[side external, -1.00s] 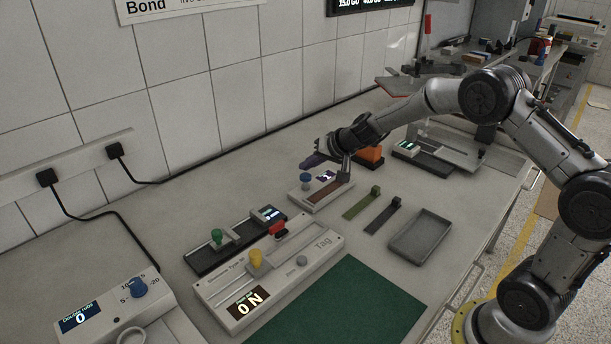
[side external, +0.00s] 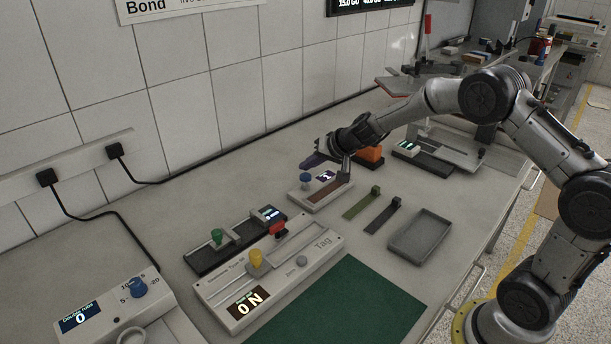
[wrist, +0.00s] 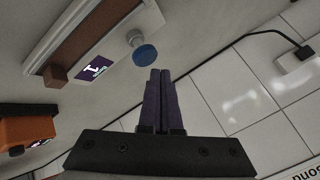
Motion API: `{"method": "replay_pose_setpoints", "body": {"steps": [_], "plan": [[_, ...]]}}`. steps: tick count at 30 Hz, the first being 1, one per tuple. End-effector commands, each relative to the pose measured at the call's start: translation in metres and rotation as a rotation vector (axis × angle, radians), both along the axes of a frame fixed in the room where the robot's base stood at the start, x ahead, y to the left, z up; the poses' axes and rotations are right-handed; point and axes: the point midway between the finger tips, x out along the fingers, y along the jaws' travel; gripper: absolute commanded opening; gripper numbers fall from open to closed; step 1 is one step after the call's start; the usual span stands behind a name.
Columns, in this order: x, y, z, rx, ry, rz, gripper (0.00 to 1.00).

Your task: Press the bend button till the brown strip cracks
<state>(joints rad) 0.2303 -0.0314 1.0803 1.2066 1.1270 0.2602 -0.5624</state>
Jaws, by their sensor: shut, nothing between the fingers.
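The bend device (side external: 318,199) is a pale box with a blue round button (side external: 306,178), a small lit display (side external: 326,176) and a brown strip (side external: 325,192) along it. In the wrist view the blue button (wrist: 145,55) stands out on a short stem beside the display (wrist: 92,70), and the brown strip (wrist: 92,35) looks unbroken where it shows. My gripper (side external: 307,163) has its purple fingers shut and empty, just above the button. In the wrist view the closed fingertips (wrist: 160,73) lie very near the button; I cannot tell whether they touch.
An orange block (side external: 370,154) stands behind my wrist. Green (side external: 361,204) and dark (side external: 382,216) strips and a grey tray (side external: 420,236) lie on the right. The Tag unit (side external: 270,270) and a slider unit (side external: 235,240) stand nearer the camera. The tiled wall is behind.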

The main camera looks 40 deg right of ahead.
Motion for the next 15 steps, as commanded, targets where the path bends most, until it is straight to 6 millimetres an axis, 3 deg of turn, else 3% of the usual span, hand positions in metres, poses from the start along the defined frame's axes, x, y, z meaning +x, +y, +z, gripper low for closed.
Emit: {"method": "replay_pose_setpoints", "body": {"steps": [15], "plan": [[0.0001, -0.0003, -0.0081, 0.000, -0.001, -0.001, 0.00]]}}
